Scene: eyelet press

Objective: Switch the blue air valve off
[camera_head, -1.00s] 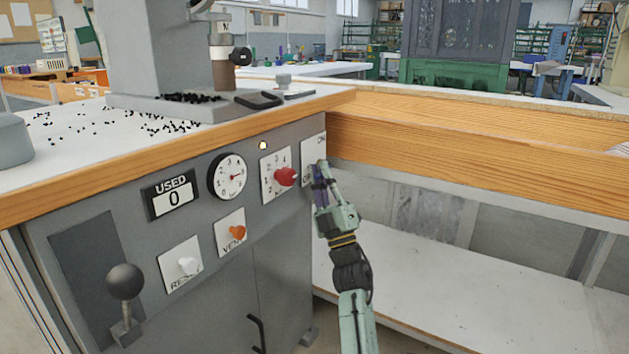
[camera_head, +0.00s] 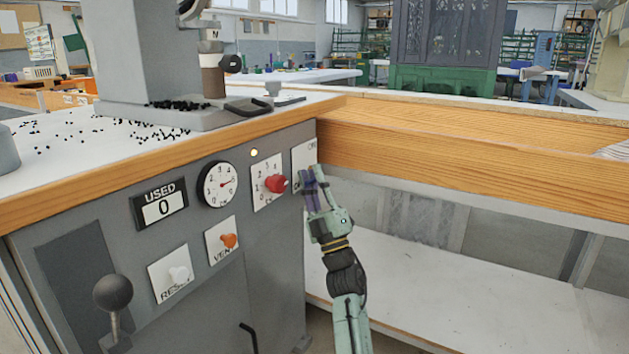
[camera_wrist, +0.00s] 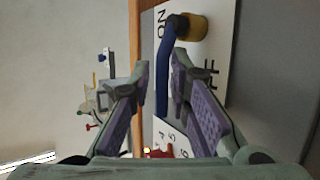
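The blue valve lever (camera_wrist: 163,75) shows in the wrist view, running down the picture from a brass-coloured hub (camera_wrist: 191,27). It sits on a white plate (camera_wrist: 213,50) with ON at the upper left and part of OFF at the right. My gripper (camera_wrist: 160,72) is open, its purple-padded fingers on either side of the lever; the right finger appears close to it. Contact cannot be told. In the head view my gripper (camera_head: 311,174) is in front of the white valve plate (camera_head: 305,153) at the panel's right end and hides the lever there.
A wooden bench edge (camera_head: 450,170) runs right, above a white shelf (camera_head: 450,290).

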